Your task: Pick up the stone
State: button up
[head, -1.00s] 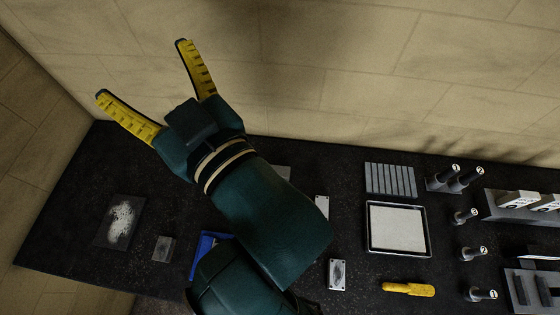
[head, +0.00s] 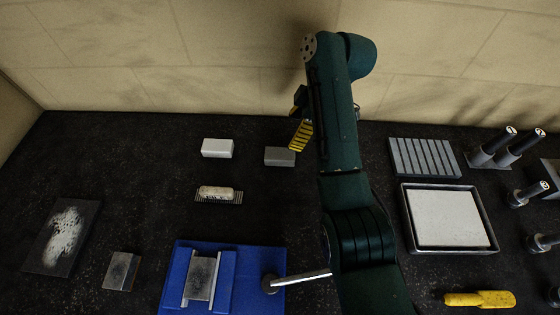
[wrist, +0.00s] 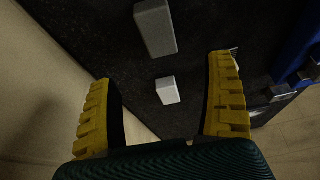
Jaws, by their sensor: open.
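Two plain blocks could be the stone; I cannot tell which. A grey block (head: 280,157) lies on the dark bench, and a white block (head: 217,148) lies to its left. In the wrist view, the grey block (wrist: 155,27) is nearer the top and the white block (wrist: 168,90) appears between the fingers. My gripper (wrist: 163,70) is open and empty, with yellow ribbed fingers. In the head view, one finger (head: 301,135) shows just right of the grey block; the rest is mostly hidden by my arm.
A pale roll on a ribbed rest (head: 218,194) lies in front of the white block. A blue tray (head: 235,260) with a metal fixture stands at the front. A framed white slab (head: 448,218) and upright tools (head: 492,148) stand right. A wall runs behind the bench.

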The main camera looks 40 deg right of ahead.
send_over(281, 153)
jog(key=s, duration=0.1)
jog(key=f, duration=0.6)
jog(key=shift+d+b, duration=0.25)
jog(key=shift+b, duration=0.05)
jog(key=shift+s+d+b+x, duration=0.1)
jog(key=shift+d+b+x, duration=0.1)
jog(key=shift+x, duration=1.15)
jog(key=shift+s+d+b+x, duration=0.1)
jog(key=shift+s+b+x, duration=0.1)
jog(key=shift+x, duration=1.15)
jog(key=shift+f, duration=0.4)
jog(key=shift+c, duration=0.3)
jog(key=c, duration=1.3)
notch_tip(281, 153, up, 11)
jog(key=shift+f+p, duration=0.2)
jog(key=shift+p, duration=0.45)
jog(key=o, duration=0.6)
jog(key=c, duration=0.4)
